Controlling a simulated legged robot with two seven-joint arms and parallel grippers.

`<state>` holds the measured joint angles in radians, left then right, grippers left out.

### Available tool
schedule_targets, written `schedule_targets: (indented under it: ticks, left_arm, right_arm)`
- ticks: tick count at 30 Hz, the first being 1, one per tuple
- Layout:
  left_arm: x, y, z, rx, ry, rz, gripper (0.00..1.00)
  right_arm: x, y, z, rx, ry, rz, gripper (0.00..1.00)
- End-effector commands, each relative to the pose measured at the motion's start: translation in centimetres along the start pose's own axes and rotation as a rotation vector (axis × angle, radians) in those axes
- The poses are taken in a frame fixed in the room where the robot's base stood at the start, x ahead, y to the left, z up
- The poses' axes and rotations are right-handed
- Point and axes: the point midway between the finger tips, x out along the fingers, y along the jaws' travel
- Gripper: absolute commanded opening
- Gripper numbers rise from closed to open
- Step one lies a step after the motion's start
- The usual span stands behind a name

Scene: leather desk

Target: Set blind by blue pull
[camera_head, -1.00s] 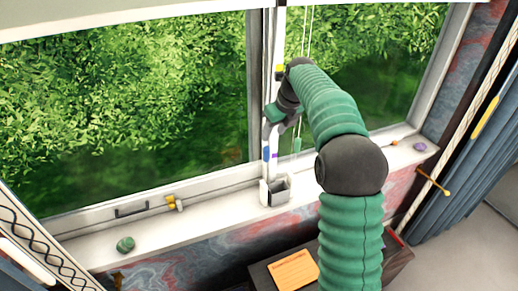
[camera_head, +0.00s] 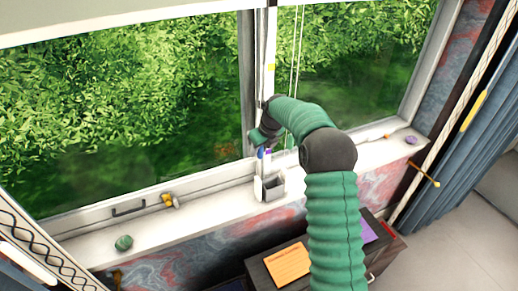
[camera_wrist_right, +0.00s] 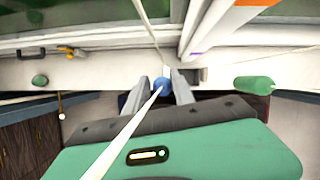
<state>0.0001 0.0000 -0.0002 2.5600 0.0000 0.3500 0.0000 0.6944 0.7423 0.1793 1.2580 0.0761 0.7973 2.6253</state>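The blue pull (camera_wrist_right: 162,85) hangs on a pale cord and shows between the two fingers of my right gripper (camera_wrist_right: 159,92) in the wrist view. The fingers are apart, with gaps beside the pull; I cannot tell its exact depth relative to the tips. In the head view my right gripper (camera_head: 260,137) is low by the window's middle post. A small blue spot shows below it, but I cannot tell whether that is the pull. A green pull (camera_wrist_right: 254,85) is to the right in the wrist view. The blind (camera_head: 120,14) is raised at the top. My left gripper is not in view.
A small holder (camera_head: 274,188) stands on the white sill (camera_head: 215,205) below the gripper. Thin cords (camera_head: 297,50) hang right of the post. A green stone-like object (camera_head: 124,242) and a purple one (camera_head: 410,139) lie on the sill. A desk holds an orange note (camera_head: 287,265).

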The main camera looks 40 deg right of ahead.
Motion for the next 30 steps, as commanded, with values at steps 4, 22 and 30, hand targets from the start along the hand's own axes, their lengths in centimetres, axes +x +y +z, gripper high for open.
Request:
schedule_targets:
  ticks: [4, 22, 30]
  left_arm:
    - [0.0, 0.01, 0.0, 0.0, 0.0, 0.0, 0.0]
    - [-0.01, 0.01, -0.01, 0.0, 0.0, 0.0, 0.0]
    - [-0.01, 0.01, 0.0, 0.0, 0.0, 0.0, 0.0]
  right_arm:
    - [0.07, -0.01, -0.03, 0.001, 0.001, 0.002, 0.09]
    - [-0.01, -0.09, 0.05, 0.001, -0.001, -0.001, 0.0]
    - [-0.05, -0.09, 0.1, 0.0, -0.002, -0.001, 0.0]
